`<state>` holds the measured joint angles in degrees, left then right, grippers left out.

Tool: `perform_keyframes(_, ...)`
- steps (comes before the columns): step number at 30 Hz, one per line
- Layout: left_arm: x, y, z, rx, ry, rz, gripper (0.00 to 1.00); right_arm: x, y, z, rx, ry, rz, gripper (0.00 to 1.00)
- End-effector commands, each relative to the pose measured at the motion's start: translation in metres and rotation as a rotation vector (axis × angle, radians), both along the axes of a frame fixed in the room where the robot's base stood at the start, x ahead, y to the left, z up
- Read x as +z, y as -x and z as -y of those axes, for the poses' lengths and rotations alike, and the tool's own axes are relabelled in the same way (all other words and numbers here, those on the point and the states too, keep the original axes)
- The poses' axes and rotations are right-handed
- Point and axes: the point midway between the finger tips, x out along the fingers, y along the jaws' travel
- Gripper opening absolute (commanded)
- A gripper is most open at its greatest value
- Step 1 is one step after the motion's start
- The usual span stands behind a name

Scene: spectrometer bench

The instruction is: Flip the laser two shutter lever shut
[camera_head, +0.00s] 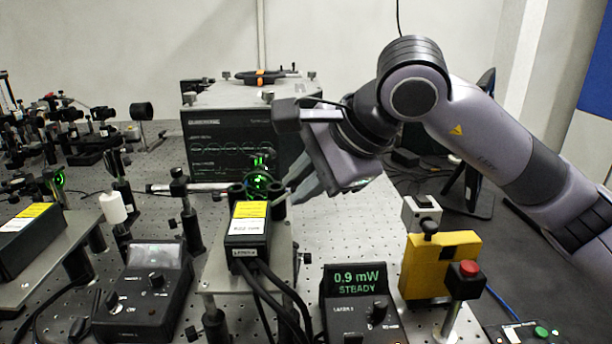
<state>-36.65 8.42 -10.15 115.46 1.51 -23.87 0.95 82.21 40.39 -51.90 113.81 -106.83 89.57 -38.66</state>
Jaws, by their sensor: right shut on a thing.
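The middle laser (247,243), a black box with a yellow and white label, sits on a raised metal plate. The small print on it is too blurred for me to tell its number. My right gripper (289,190) reaches in from the right, tilted down, with its fingertips at the far right corner of this laser. It is shut on a small part there, at the shutter lever's place. The lever itself is mostly hidden by the fingers, so its position is unclear. Green light glows on a round optic (259,178) just behind. My left gripper is out of view.
A controller (354,300) reads "0.9 mW STEADY" in front. A yellow block (440,264) and a red button (468,268) stand right of it. Another controller (143,290) and laser (27,236) are on the left. A large instrument (235,148) stands behind the gripper.

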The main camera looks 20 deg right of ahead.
Motion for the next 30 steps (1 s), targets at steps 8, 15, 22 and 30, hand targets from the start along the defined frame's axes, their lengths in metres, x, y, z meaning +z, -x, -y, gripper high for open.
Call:
perform_keyframes(8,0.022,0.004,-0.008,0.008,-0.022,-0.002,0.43,0.016,-0.003,-0.012,0.001,0.23,-0.067,0.0)
perform_keyframes(15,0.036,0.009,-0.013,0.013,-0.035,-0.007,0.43,0.023,-0.006,-0.024,0.0,0.452,-0.131,0.0)
perform_keyframes(22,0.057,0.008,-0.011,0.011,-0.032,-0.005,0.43,0.027,-0.01,-0.036,-0.002,0.65,-0.187,0.0)
perform_keyframes(30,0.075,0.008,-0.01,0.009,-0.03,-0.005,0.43,0.027,-0.013,-0.048,-0.003,0.827,-0.239,0.0)
